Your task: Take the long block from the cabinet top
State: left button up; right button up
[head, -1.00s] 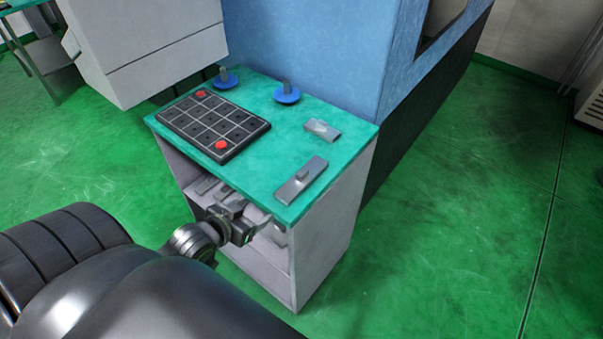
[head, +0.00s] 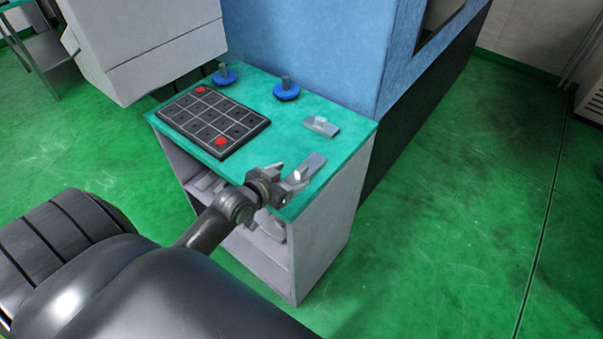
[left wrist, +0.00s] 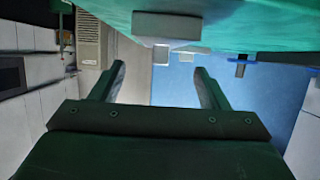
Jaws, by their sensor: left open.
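The long block (head: 313,163) is a flat grey bar with a raised knob, lying at the near right edge of the teal cabinet top (head: 288,115). My left gripper (head: 290,177) is open at the near edge of the top, overlapping the block's near end in the head view. In the left wrist view the scene appears upside down; the grey long block (left wrist: 166,26) shows beyond and between the open left fingers (left wrist: 159,72), with nothing between the tips. The gripper hides part of the block in the head view. My right gripper is not in view.
A shorter grey block (head: 321,126) lies behind the long block. A black grid tray (head: 213,120) with red pieces is on the left of the top. Two blue-based holders (head: 286,92) stand at the back, near the blue machine (head: 300,45). The cabinet has an open shelf below.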

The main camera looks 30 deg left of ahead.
aim_at(297, 172)
pick_arm(q)
jog(key=shift+p+x, duration=0.5)
jog(key=shift+x, duration=2.5)
jog(key=shift+f, duration=0.1)
jog(key=c, duration=1.4)
